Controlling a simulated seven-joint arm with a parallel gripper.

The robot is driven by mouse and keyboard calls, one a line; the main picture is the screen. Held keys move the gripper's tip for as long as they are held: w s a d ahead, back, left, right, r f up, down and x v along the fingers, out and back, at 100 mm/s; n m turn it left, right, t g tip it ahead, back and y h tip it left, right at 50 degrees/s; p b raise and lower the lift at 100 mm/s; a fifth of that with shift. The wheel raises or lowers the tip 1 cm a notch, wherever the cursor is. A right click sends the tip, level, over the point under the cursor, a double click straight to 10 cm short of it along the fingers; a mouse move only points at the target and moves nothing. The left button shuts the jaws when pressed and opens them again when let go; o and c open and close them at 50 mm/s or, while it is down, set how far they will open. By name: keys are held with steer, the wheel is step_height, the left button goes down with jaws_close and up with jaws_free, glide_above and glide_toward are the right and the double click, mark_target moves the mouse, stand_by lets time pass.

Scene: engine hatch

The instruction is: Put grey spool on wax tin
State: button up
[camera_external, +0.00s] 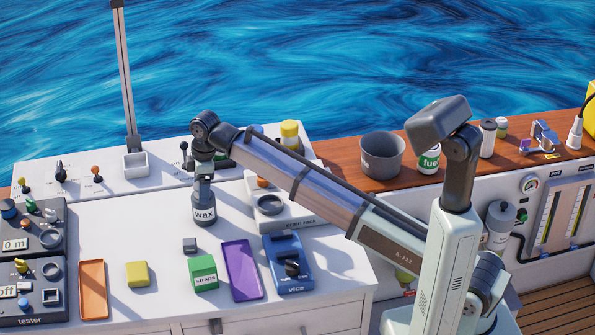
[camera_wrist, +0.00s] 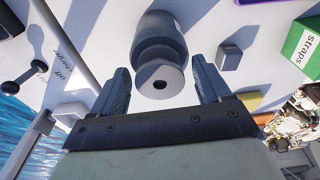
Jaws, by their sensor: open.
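The wax tin (camera_external: 204,212) is a dark grey round container with a white "wax" label, upright on the white worktop. In the wrist view its dark body (camera_wrist: 157,28) is beyond a lighter grey disc with a dark centre hole, which looks like the grey spool (camera_wrist: 162,76). The spool appears to rest on the tin, roughly centred; the exact contact is hard to see. My gripper (camera_wrist: 163,84) is open, its fingers on either side of the spool with gaps visible. In the external view my gripper (camera_external: 204,172) points down over the tin and mostly hides the spool.
A small grey cube (camera_external: 189,245), a green straps box (camera_external: 203,273), a yellow block (camera_external: 137,274), a purple tray (camera_external: 242,270) and a blue vice (camera_external: 288,265) are nearby. A raised panel with switches (camera_external: 97,174) stands behind. The worktop left of the tin is clear.

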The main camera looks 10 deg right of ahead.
steer(key=shift+r, duration=0.15)
step_height(320, 180, up, 12)
steer(key=d, duration=0.1)
steer(key=shift+d, duration=0.25)
